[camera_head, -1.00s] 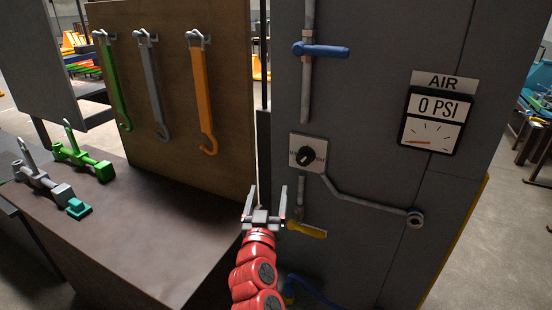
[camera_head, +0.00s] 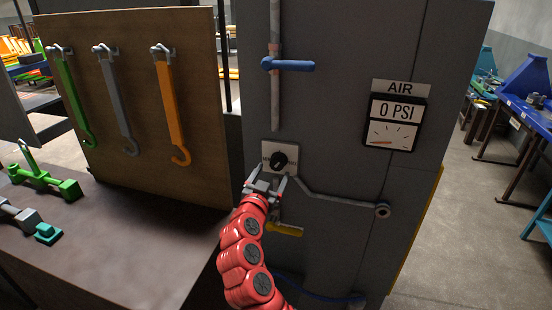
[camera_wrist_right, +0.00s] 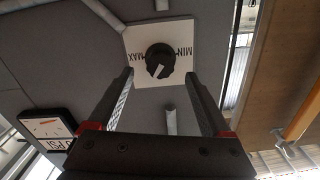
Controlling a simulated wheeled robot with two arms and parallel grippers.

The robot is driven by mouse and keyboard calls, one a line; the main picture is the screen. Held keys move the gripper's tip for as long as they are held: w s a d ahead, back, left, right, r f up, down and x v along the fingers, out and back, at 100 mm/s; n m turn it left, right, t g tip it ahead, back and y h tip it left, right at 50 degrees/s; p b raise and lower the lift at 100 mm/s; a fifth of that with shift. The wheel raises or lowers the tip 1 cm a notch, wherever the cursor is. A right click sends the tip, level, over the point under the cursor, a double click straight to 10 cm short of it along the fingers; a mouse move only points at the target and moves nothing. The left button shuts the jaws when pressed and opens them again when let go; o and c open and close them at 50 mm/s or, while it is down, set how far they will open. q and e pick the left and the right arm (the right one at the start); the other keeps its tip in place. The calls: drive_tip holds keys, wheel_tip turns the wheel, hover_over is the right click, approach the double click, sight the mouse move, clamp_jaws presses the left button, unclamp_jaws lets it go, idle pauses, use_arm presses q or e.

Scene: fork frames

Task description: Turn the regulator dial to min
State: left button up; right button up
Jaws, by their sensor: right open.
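The regulator dial (camera_head: 279,160) is a black round knob on a white square plate (camera_head: 267,150) on the grey cabinet front. In the right wrist view the dial (camera_wrist_right: 160,60) lies beyond the fingertips, with MAX on the plate to its left and MIN to its right; the picture is upside down. Its pale pointer mark slants toward the lower part of the view, on neither word. My right gripper (camera_head: 266,181) is open and empty just below the dial, apart from it; its two fingers show in the wrist view (camera_wrist_right: 159,88). My left gripper is not in view.
A pressure gauge (camera_head: 393,122) reading 0 PSI is on the cabinet at right. A blue valve handle (camera_head: 289,64) is above the dial, a yellow handle (camera_head: 286,230) below. A pipe (camera_head: 335,199) runs right from the plate. The workbench (camera_head: 120,235) with tools stands at left.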

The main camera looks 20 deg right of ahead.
sight(276, 166)
drive_tip(key=shift+p+x, duration=0.65)
drive_tip(key=shift+x, duration=1.8)
clamp_jaws()
